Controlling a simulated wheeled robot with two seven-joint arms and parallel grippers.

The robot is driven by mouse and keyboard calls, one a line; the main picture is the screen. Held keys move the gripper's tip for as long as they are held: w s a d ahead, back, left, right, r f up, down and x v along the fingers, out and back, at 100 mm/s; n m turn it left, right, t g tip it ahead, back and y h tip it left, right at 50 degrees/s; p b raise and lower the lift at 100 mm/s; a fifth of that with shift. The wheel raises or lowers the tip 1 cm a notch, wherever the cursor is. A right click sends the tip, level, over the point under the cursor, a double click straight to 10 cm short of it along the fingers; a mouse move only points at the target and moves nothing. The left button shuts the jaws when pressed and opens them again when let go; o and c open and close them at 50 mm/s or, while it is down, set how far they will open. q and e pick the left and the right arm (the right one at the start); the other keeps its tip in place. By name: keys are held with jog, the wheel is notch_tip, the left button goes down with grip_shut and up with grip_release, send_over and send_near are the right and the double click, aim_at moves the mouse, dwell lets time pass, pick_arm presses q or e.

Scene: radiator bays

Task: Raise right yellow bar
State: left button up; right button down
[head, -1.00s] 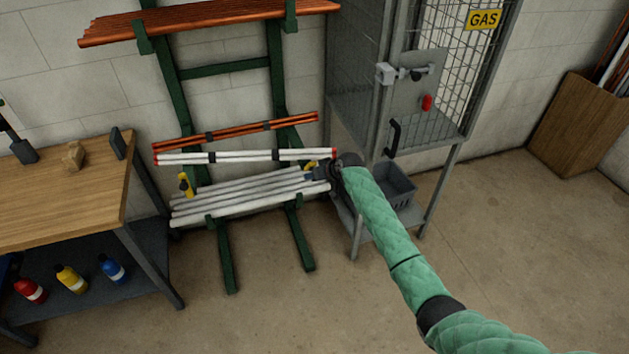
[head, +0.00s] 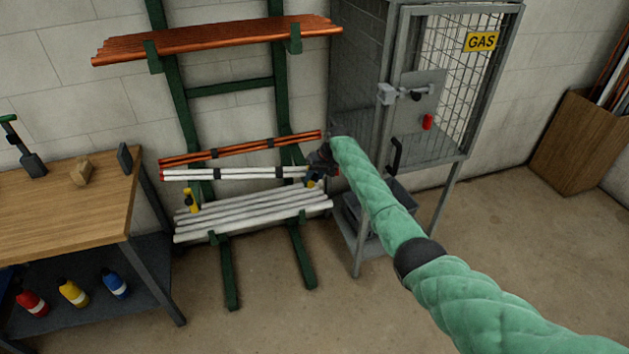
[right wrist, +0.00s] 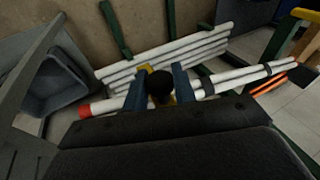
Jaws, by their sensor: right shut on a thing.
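The right yellow bar (head: 312,184) is at the right end of the green rack, by the white tubes, mostly hidden by my right gripper (head: 316,174). In the right wrist view my right gripper (right wrist: 159,88) has its two blue fingers on either side of a round black end, with bits of the yellow bar (right wrist: 171,99) showing. It is shut on this bar. The left yellow bar (head: 191,200) stands at the rack's left side. My left gripper is not in view.
Banded white tubes with red ends (head: 235,174) and orange tubes (head: 240,148) lie just above the lower white tubes (head: 255,212). The gas cage (head: 430,85) stands close on the right, with a grey bin (right wrist: 60,85) on its low shelf. A workbench (head: 75,205) is left.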

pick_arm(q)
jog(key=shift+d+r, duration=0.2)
pick_arm(e)
jog(key=shift+w+a+r, duration=0.1)
jog(key=shift+w+r, duration=0.15)
jog(key=shift+w, duration=0.05)
jog(key=c, duration=1.4)
grip_release()
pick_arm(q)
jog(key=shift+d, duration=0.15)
pick_arm(e)
jog(key=shift+o, duration=1.1)
jog(key=shift+f, duration=0.1)
jog(key=shift+d+r+b, duration=0.3)
jog(key=shift+r+b, duration=0.1)
jog(key=shift+r, duration=0.05)
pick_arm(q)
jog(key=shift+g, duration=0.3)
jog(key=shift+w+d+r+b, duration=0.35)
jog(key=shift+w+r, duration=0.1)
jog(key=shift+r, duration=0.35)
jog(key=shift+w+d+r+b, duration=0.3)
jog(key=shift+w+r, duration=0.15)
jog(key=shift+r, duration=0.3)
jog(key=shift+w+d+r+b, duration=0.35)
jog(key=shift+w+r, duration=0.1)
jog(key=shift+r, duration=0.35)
pick_arm(e)
jog(key=v, duration=0.6)
jog(key=shift+r, duration=0.35)
